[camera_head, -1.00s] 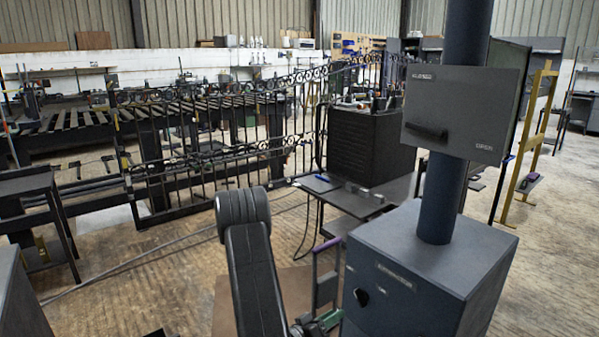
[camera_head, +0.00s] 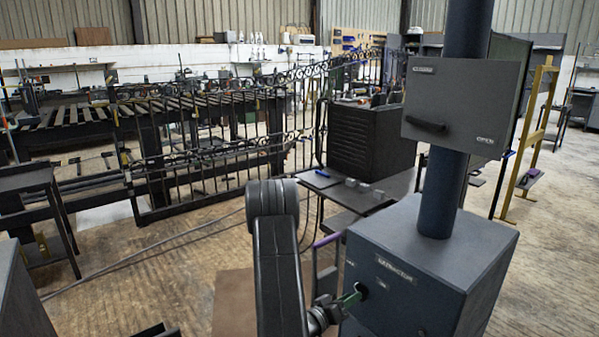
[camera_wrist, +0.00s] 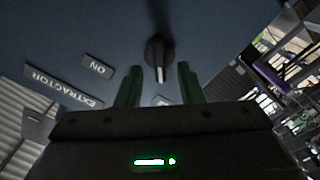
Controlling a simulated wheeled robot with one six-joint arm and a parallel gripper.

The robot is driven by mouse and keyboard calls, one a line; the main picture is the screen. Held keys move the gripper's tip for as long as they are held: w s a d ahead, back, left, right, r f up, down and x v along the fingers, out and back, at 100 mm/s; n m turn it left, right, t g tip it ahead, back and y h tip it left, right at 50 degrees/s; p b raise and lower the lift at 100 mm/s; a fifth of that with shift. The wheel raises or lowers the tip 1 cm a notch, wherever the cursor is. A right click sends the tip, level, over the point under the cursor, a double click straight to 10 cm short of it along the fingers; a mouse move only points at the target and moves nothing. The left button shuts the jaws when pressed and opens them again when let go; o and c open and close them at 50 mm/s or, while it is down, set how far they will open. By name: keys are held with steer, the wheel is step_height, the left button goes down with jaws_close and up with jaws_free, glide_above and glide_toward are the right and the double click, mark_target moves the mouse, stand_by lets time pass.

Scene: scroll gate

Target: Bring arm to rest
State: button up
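My arm (camera_head: 277,265) reaches up from the bottom of the head view to the blue extractor box (camera_head: 405,290). My gripper (camera_head: 352,296) is at the box's front face, by its knob (camera_head: 361,291). In the wrist view the green fingers of my gripper (camera_wrist: 160,68) are spread apart. The black knob (camera_wrist: 157,48) shows ahead between their tips, its white-marked end pointing down the picture. Gaps show on both sides of it, so the fingers are not shut on it. An ON label (camera_wrist: 97,67) is left of the knob; another label below is mostly hidden.
A column (camera_head: 447,195) with a grey box (camera_head: 463,108) rises from the extractor box. A table (camera_head: 385,190) stands behind my arm, and a purple-topped frame (camera_head: 326,240) is close to my gripper. A scroll gate (camera_head: 210,150) stands at the back left. Floor left of my arm is mostly open.

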steer(key=shift+w+d+m+b, duration=0.3)
steer(key=shift+m+b, duration=0.4)
steer(key=shift+m, duration=0.75)
steer(key=shift+w+d+m+b, duration=0.1)
steer(key=shift+d+m+b, duration=0.45)
steer(key=shift+m, duration=0.85)
steer(key=shift+w+d+m+b, duration=0.2)
steer(key=shift+m+b, duration=0.65)
steer(key=shift+m, duration=0.6)
steer(key=shift+r, duration=0.1)
